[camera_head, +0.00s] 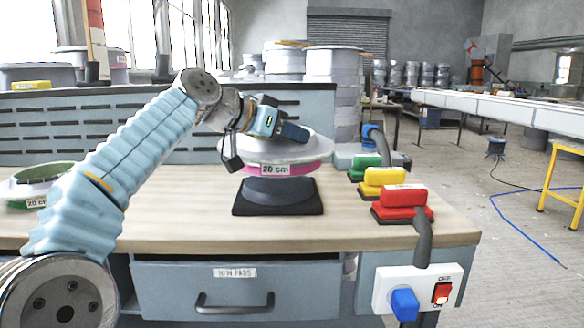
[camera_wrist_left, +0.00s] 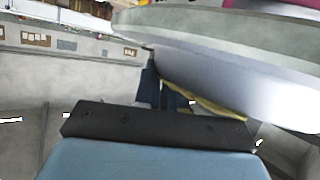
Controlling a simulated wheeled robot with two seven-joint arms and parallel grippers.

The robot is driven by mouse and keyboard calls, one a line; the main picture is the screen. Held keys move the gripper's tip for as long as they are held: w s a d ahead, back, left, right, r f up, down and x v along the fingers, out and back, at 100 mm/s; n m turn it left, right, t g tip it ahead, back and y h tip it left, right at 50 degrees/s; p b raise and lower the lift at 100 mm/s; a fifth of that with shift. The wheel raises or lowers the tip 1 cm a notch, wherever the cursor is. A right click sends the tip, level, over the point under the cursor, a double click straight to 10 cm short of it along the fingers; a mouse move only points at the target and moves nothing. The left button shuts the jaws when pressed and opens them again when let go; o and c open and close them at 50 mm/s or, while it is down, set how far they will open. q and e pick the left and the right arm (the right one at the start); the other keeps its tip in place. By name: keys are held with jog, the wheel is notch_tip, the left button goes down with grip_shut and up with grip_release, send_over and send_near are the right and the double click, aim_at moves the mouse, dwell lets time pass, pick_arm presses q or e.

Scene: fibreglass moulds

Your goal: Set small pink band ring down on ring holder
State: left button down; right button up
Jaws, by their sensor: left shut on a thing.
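The small pink band ring (camera_head: 275,170) is a pale ring with a pink band and a "20 cm" label. It is over the dark ring holder (camera_head: 277,208), which stands on the wooden bench. Whether the ring touches the holder's rounded top, I cannot tell. My left gripper (camera_head: 292,133) is shut on the ring's far right rim, reaching over from the left. In the left wrist view the ring (camera_wrist_left: 225,75) fills the upper right, with the gripper fingers (camera_wrist_left: 168,92) at its edge. My right gripper is out of view.
A green-banded ring (camera_head: 38,183) lies at the bench's left. Green (camera_head: 378,160), yellow (camera_head: 384,180) and red (camera_head: 403,203) handled tools stand to the right of the holder. A power strip (camera_head: 415,287) hangs at the front right corner. Bare bench lies before the holder.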

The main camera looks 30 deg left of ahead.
aim_at(244, 153)
pick_arm(q)
jog(key=w+f, duration=0.1)
jog(key=f, duration=0.1)
jog(key=w+a+f, duration=0.1)
jog(key=f, duration=0.1)
jog(key=w+a+f+b, duration=0.1)
jog(key=f, duration=0.1)
jog(key=shift+w+f, duration=0.2)
jog(key=shift+f, duration=0.7)
jog(key=c, duration=1.2)
grip_release()
jog(key=shift+s, duration=0.1)
jog(key=b+v, duration=0.1)
jog(key=v, duration=1.1)
jog(key=shift+d, duration=0.1)
